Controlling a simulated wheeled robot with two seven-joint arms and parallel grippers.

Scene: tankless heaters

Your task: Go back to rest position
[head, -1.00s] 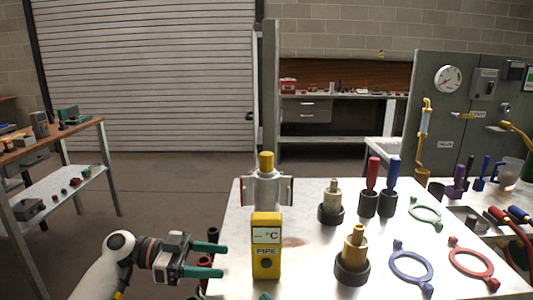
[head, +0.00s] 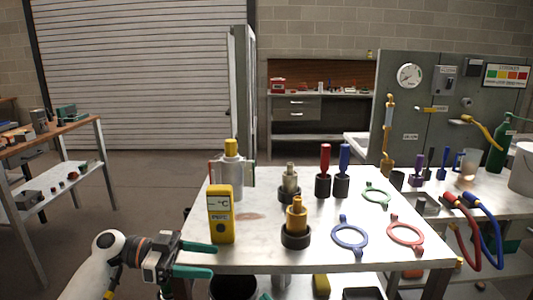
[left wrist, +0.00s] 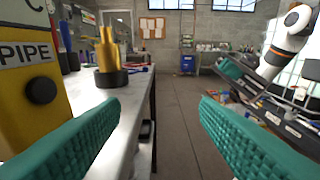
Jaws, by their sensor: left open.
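My left gripper (head: 208,259) is at the front left edge of the white table (head: 330,257) in the head view. Its two teal fingers point right, apart and empty. In the left wrist view the open fingers (left wrist: 160,105) frame bare floor, with the yellow PIPE thermometer (left wrist: 35,75) close on the left. In the head view that thermometer (head: 221,222) stands upright on the table, just beyond the gripper and apart from it. A white arm, which looks like my right one, shows at upper right in the left wrist view; its teal-tipped gripper (left wrist: 240,75) is too small to read.
Brass fittings (head: 296,225), a white bottle with a yellow cap (head: 232,170), red and blue handled tools (head: 325,165) and coloured rings (head: 349,235) stand or lie on the table. A wooden bench (head: 60,140) is at left. The floor between is clear.

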